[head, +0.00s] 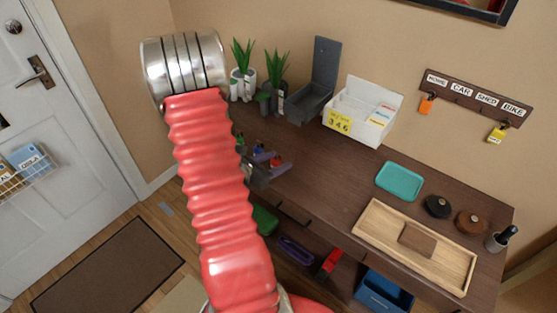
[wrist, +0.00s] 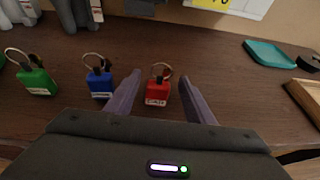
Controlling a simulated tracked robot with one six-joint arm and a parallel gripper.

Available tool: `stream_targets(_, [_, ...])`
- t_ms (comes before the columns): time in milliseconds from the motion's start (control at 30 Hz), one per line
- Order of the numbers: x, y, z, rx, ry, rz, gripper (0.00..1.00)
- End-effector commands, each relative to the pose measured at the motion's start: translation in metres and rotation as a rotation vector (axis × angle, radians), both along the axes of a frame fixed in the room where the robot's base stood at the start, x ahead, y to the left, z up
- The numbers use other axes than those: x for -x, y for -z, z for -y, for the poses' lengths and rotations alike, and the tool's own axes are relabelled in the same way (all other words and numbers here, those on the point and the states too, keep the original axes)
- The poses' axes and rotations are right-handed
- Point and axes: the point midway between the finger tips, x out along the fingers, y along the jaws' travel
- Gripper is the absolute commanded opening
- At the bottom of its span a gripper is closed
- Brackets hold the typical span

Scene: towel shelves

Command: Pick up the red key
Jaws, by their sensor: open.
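The red key (wrist: 158,94), a red tag with a white label and a metal ring, lies on the dark wooden desk in the wrist view. My gripper (wrist: 160,76) is open, with one finger on each side of the red tag. I cannot tell whether either finger touches it. In the head view the red key (head: 275,162) shows small beside my gripper. A blue key (wrist: 100,82) lies left of my left finger, and a green key (wrist: 38,82) lies farther left.
On the desk (head: 330,175) stand plants (head: 243,60), a white box (head: 363,108), a teal tray (head: 399,181) and a wooden tray (head: 372,226). A rack (head: 472,98) with orange and yellow keys hangs on the wall. Bins sit below the desk.

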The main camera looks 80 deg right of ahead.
Motion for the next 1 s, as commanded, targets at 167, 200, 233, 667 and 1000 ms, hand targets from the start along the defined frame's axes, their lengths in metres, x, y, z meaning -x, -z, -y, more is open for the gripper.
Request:
stream_targets(167, [-0.0002,-0.0001,-0.0002,0.000,0.000,0.000,0.48])
stream_targets(200, [-0.0003,-0.0001,-0.0002,0.000,0.000,0.000,0.48])
stream_targets(233, [-0.0003,0.0000,-0.0002,0.000,0.000,0.000,0.48])
stream_targets(667, [-0.0004,-0.0001,-0.0003,0.000,0.000,0.000,0.22])
stream_targets(1000, [-0.0005,-0.0001,-0.0003,0.000,0.000,0.000,0.05])
